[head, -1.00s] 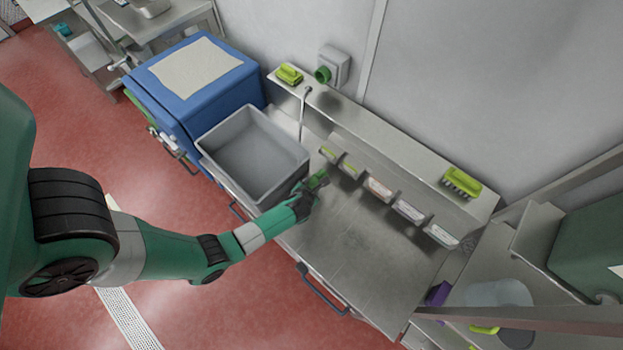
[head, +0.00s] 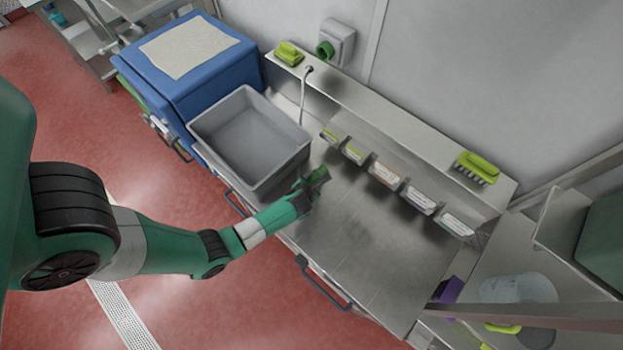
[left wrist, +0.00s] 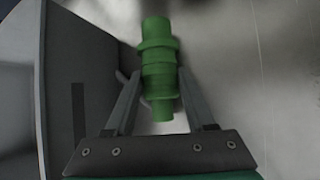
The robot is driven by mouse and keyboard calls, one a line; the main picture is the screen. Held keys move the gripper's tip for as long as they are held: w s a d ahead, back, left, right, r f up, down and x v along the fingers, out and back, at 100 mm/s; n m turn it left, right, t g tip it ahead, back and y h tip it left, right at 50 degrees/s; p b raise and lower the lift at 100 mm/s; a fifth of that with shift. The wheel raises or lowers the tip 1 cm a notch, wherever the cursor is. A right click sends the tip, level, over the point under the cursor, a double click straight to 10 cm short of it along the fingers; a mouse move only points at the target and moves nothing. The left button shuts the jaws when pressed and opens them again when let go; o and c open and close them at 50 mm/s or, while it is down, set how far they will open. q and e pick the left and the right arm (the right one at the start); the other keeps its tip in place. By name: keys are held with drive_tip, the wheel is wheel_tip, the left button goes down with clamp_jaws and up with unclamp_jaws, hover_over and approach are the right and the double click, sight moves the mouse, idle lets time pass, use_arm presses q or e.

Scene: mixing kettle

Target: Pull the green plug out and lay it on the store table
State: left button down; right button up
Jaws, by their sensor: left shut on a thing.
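The green plug (left wrist: 158,65) is between the two fingers of my left gripper (left wrist: 158,92) in the left wrist view. The fingers are shut on its ribbed middle, and its thicker end points away from the gripper. In the head view my left gripper (head: 312,188) is at the right side of the grey bin, over the steel table (head: 350,235). The plug (head: 320,175) shows only small there. I cannot tell whether it touches the table top. A wall socket (head: 340,38) at the back has a round green part (head: 325,50) on its front. My right gripper is out of view.
The grey bin (head: 205,140) stands close beside my left gripper. A row of labelled holders (head: 385,174) lines the table's back, below a shelf with green brushes (head: 478,165). A blue chest (head: 210,75) is at left. The table's middle and right are clear.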

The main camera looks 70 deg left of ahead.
use_arm(q)
drive_tip(key=shift+c, duration=1)
unclamp_jaws()
drive_tip(key=shift+o, duration=0.2)
drive_tip(key=shift+c, duration=0.5)
drive_tip(key=shift+o, duration=1.3)
drive_tip(key=shift+f, duration=0.1)
